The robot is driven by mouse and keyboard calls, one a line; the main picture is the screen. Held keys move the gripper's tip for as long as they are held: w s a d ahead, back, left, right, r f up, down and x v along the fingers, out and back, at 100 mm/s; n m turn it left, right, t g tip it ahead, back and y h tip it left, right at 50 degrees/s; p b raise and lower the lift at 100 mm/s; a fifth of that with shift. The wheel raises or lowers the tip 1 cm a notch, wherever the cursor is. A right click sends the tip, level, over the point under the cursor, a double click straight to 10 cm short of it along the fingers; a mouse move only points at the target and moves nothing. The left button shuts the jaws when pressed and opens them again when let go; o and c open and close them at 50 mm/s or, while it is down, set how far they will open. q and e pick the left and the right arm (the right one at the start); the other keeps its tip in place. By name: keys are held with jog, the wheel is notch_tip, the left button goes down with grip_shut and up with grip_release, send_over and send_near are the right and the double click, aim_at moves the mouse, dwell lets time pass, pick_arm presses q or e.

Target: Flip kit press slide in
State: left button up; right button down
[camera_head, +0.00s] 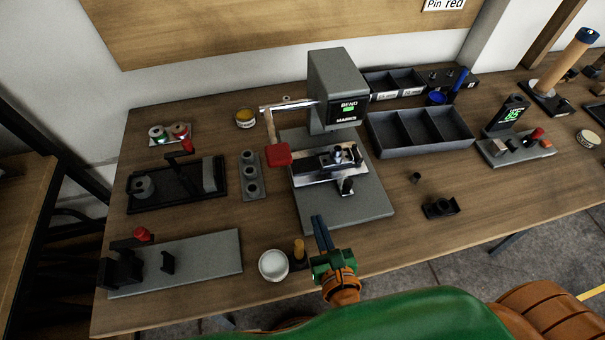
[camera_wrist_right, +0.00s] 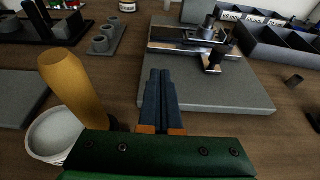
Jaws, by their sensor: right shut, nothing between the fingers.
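The press (camera_head: 333,90) stands at the middle of the bench, a grey column with a small display, on a grey base plate (camera_head: 362,206). A metal slide (camera_head: 310,176) with a dark fixture on it lies across the base, and it also shows in the right wrist view (camera_wrist_right: 180,47). A red-ended lever (camera_head: 279,155) hangs at the press's left. My right gripper (camera_head: 319,222) is shut and empty near the base plate's front edge; its dark fingers show together in the wrist view (camera_wrist_right: 160,78). My left gripper is not in view.
A white cup (camera_head: 273,265) and an orange-handled tool (camera_head: 299,250) stand just left of my right gripper. A divided grey tray (camera_head: 420,131) is right of the press. A small black block (camera_head: 441,207) lies on the right. Grey and black fixtures fill the left side.

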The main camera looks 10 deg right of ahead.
aim_at(305, 186)
jog(key=shift+x, duration=1.1)
jog(key=x, duration=0.3)
jog(key=shift+w+r, duration=0.1)
jog(key=shift+w, duration=0.15)
jog(key=x, duration=0.4)
jog(key=shift+w, duration=0.2)
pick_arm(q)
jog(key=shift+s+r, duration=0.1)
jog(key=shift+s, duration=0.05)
pick_arm(e)
jog(key=shift+s, duration=0.15)
